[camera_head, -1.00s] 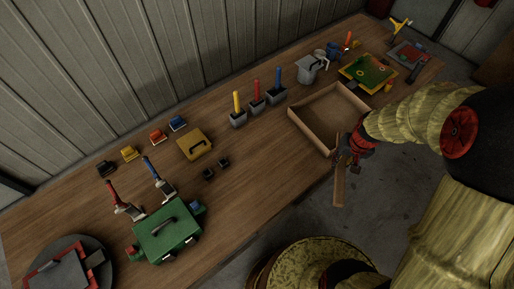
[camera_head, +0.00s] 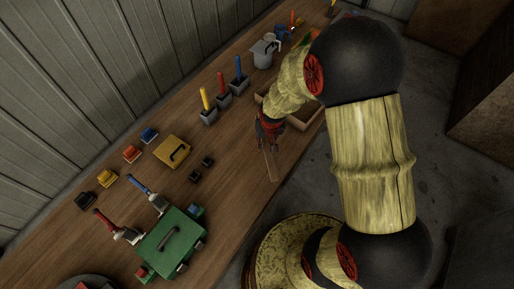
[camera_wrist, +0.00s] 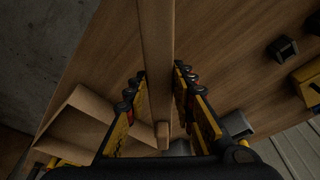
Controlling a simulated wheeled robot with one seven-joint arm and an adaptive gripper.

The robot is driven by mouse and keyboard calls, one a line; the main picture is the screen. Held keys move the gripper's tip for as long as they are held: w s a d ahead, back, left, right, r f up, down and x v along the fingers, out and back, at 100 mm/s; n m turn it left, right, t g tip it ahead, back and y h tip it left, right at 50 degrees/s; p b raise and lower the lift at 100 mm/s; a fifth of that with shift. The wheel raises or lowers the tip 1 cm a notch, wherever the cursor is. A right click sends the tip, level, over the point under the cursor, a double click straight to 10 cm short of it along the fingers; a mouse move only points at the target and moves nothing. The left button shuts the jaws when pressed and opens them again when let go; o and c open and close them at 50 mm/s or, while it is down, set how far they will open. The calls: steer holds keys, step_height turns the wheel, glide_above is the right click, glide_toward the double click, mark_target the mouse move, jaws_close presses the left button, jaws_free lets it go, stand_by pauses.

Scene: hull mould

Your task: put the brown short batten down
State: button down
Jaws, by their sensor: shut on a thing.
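The brown short batten (camera_head: 271,166) is a thin wooden strip held in my gripper (camera_head: 268,143). In the head view it points down the picture from the fingers, over the table's front part. In the wrist view the batten (camera_wrist: 157,55) runs between the two fingers (camera_wrist: 160,80), from the top edge to a squared end near the palm. My gripper is shut on it. The table top lies behind it, and I cannot tell whether the batten touches the wood.
An open wooden tray (camera_head: 304,121) sits beside my gripper, partly hidden by my arm. Two small black blocks (camera_head: 195,176), a yellow case (camera_head: 172,151) and a green toolbox (camera_head: 172,243) stand to the left. Bare table lies between them and the batten.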

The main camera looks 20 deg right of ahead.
glide_above(257, 152)
steer(key=s, duration=0.1)
steer(key=x, duration=0.2)
steer(key=s+x, duration=0.1)
steer(key=x, duration=0.1)
steer(key=shift+f+b, duration=0.25)
steer(key=shift+b, duration=0.15)
steer(key=shift+a+b+x, duration=0.15)
steer(key=shift+b+x, duration=0.1)
steer(key=shift+x, duration=0.7)
steer(key=shift+a+b+x, duration=0.15)
steer(key=shift+b+x, duration=0.05)
steer(key=shift+x, duration=0.7)
steer(key=shift+s, duration=0.15)
steer(key=shift+f+b, duration=0.4)
steer(key=shift+f, duration=0.05)
steer(key=shift+f, duration=0.2)
steer(key=c, duration=1.5)
jaws_free()
